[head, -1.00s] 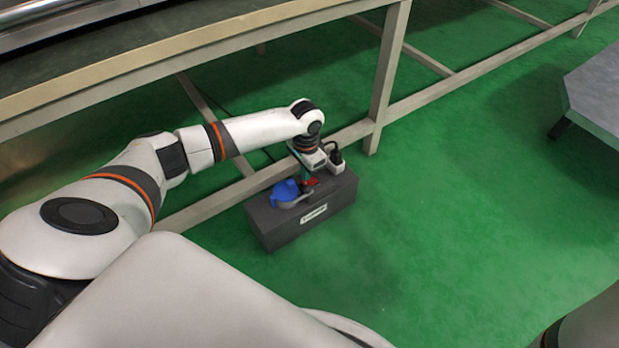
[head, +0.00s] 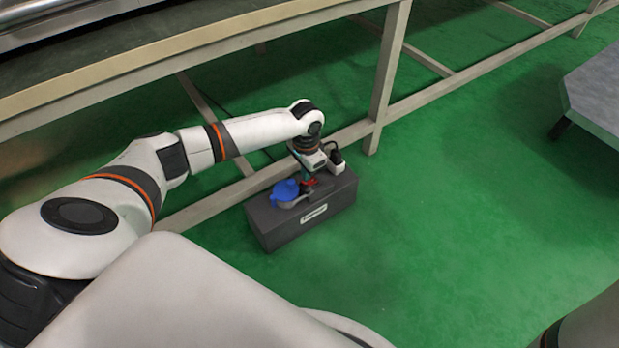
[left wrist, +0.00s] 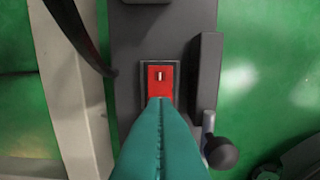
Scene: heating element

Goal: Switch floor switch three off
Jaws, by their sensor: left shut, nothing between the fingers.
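A dark grey switch box (head: 285,230) stands on the green floor beside the table frame. In the left wrist view, a red rocker switch (left wrist: 166,84) with a small white mark sits in a dark frame on top of the box (left wrist: 134,50). My left gripper (left wrist: 160,102) is shut and empty, its teal fingertips over the near edge of the red switch; I cannot tell if they touch it. In the head view the left gripper (head: 307,175) points down at the box top. My right gripper is not in view.
A grey lever with a dark knob (left wrist: 221,153) is close on the right. A table leg (head: 388,80) and rail are behind.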

